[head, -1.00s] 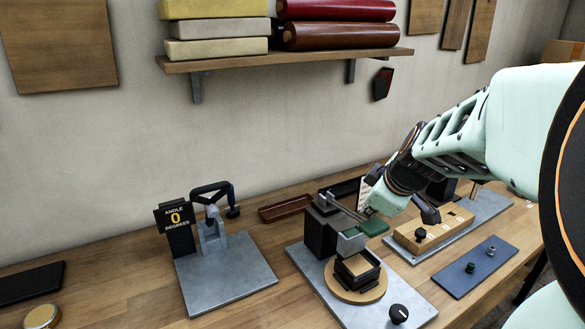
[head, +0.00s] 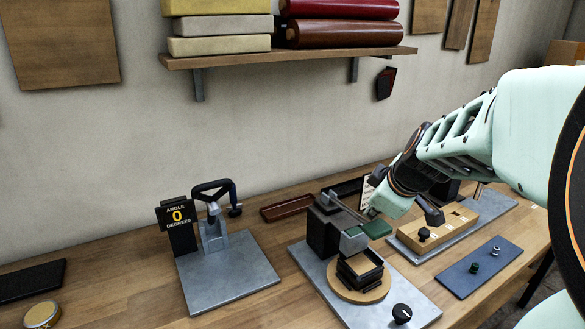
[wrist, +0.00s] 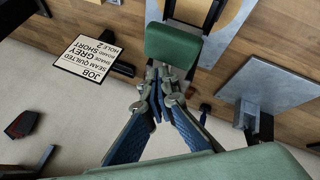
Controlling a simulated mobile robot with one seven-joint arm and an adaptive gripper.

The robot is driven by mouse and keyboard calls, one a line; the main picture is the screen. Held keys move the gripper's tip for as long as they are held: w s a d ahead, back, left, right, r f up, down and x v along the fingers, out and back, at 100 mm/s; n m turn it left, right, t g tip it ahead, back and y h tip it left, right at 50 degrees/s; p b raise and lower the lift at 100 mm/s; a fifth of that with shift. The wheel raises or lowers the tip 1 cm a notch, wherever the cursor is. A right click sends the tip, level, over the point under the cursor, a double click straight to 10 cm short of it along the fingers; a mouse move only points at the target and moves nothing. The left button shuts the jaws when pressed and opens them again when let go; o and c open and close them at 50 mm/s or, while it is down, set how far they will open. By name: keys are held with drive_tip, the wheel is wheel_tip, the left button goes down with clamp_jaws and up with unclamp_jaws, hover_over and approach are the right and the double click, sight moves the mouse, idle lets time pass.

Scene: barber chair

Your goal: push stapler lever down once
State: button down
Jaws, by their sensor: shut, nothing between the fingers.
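The stapler stands on a grey plate in the head view, with a dark body (head: 322,232) and a long lever ending in a green pad (head: 376,229). The green pad is also large in the wrist view (wrist: 172,45). My gripper (head: 373,212) is just above and behind the pad in the head view. In the wrist view my gripper (wrist: 166,74) has its fingers together and empty, with the tips at the pad's near edge. I cannot tell whether they touch it. The lever looks raised. A square black holder (head: 358,270) sits on a round wooden disc below the stapler head.
A black knob (head: 401,313) is at the plate's front. A wooden block with knobs (head: 440,228) and a blue plate with buttons (head: 480,268) lie to the right. An angle fixture (head: 215,235) stands left. A job card (wrist: 93,60) shows in the wrist view.

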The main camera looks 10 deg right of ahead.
drive_tip(key=shift+s+f+b, duration=0.15)
drive_tip(key=shift+f+b, duration=0.7)
drive_tip(key=shift+b, duration=0.3)
idle(0.9)
drive_tip(key=shift+r, duration=0.15)
idle(0.5)
drive_tip(key=shift+w+r+p, duration=0.15)
drive_tip(key=shift+r+p, duration=0.4)
drive_tip(key=shift+r, duration=0.4)
drive_tip(key=shift+w+r+p, duration=0.15)
drive_tip(key=shift+r+p, duration=0.35)
drive_tip(key=shift+r, duration=0.4)
drive_tip(key=r+p, duration=0.2)
drive_tip(key=r, duration=0.1)
drive_tip(key=r+p, duration=0.1)
drive_tip(key=r, duration=0.1)
drive_tip(key=shift+w+a, duration=0.2)
drive_tip(key=shift+w, duration=0.2)
drive_tip(key=shift+f, duration=0.1)
